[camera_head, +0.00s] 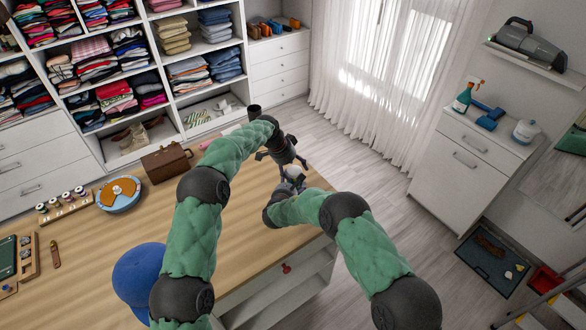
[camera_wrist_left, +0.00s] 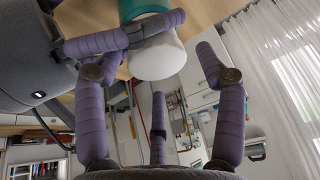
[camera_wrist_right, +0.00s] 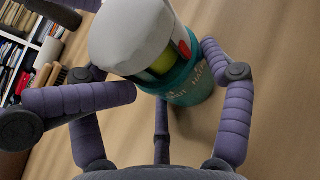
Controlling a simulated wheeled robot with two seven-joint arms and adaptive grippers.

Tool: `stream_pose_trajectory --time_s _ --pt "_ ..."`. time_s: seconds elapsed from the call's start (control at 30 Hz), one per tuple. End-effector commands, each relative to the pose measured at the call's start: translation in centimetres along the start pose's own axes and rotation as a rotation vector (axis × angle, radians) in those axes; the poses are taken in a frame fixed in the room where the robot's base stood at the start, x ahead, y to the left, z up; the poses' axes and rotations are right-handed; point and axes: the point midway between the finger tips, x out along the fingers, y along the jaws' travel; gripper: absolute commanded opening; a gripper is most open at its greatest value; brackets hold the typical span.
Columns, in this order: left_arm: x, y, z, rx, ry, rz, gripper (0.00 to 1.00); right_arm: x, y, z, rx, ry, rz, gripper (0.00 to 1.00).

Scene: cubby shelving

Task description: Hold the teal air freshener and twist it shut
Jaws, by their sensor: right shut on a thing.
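The air freshener (camera_wrist_right: 180,82) has a white domed top (camera_wrist_right: 130,36) and a teal base, with a yellow-green and red patch in its opening. It is above the wooden table, and its white top also shows in the left wrist view (camera_wrist_left: 157,56). My right gripper (camera_wrist_right: 180,95) is shut on the air freshener, its fingers around the teal part. My left gripper (camera_wrist_left: 160,100) is open and empty, its fingers apart and close to the white top. In the head view the white top (camera_head: 295,172) is small between both grippers, and the teal part is mostly hidden.
The table (camera_head: 100,240) holds a brown case (camera_head: 166,162), a round blue-and-orange object (camera_head: 120,193), a rack of small jars (camera_head: 65,205) and a blue cap (camera_head: 140,280). Cubby shelving stands behind. A white cabinet (camera_head: 465,165) stands right across open floor.

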Motion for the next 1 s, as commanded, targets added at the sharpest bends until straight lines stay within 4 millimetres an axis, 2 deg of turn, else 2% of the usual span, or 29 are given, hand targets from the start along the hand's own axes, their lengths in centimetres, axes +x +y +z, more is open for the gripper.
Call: stream_pose_trajectory --time_s 0.37,0.73,1.0 --pt "-0.4 0.1 0.2 -0.002 -0.004 0.004 0.78 0.1 -0.2 -0.2 0.003 0.004 -0.004 0.41" --pt "-5.5 -0.1 0.1 -0.001 -0.001 -0.002 0.78 0.2 -0.4 -0.2 0.004 0.005 -0.007 0.41" --pt "-7.8 0.0 0.0 -0.001 0.0 0.0 0.78 0.1 -0.3 -0.2 0.003 0.004 -0.005 0.41"
